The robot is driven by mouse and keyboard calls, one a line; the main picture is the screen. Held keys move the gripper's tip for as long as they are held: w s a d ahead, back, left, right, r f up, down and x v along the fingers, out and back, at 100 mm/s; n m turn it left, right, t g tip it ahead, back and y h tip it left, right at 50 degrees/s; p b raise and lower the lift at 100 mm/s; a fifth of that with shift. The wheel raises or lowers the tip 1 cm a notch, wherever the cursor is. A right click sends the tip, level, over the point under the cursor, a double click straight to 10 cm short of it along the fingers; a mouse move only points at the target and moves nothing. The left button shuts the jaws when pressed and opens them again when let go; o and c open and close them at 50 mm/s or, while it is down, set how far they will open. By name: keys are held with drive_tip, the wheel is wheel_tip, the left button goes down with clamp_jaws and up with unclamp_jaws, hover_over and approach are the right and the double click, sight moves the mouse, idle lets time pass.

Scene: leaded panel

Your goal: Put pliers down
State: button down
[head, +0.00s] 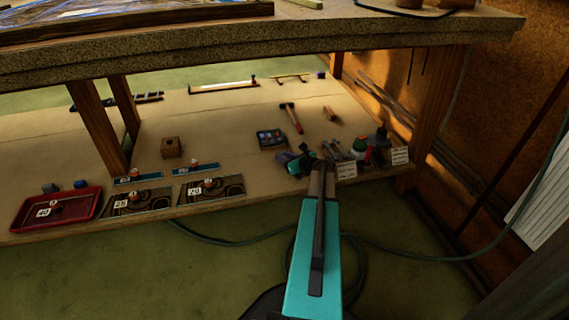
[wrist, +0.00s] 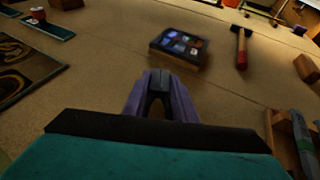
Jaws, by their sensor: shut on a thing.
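My gripper (head: 322,168) is at the right part of the low shelf, over a cluster of tools. In the wrist view its two greyish-purple fingers (wrist: 158,76) are nearly together, with a narrow dark piece (wrist: 157,97) between them. I take this to be the pliers, but their shape is mostly hidden by the fingers. Whether they touch the shelf (head: 235,119) cannot be told. Dark and teal handles (head: 299,164) lie just left of the fingertips in the head view; I cannot tell whether they belong to the held pliers.
Bottles (head: 359,149) and a label card (head: 400,156) stand to the right. Patterned panels (head: 212,188) and a red tray (head: 75,220) lie left. The workbench top (head: 300,38) overhangs the shelf.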

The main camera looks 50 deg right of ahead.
drive_tip(key=shift+f, duration=0.65)
drive_tip(key=shift+f, duration=0.15)
drive_tip(key=c, duration=1.5)
unclamp_jaws()
drive_tip(key=shift+o, duration=0.2)
drive_tip(key=shift+s+a+r, duration=0.1)
drive_tip(key=shift+s+r, duration=0.3)
drive_tip(key=shift+s, duration=0.05)
drive_tip(key=p+v, duration=0.3)
drive_tip(key=v, duration=0.6)
drive_tip(key=shift+s+a+r+p, duration=0.1)
drive_tip(key=shift+s+p, duration=0.05)
drive_tip(key=shift+p, duration=0.15)
drive_tip(key=shift+v, duration=0.8)
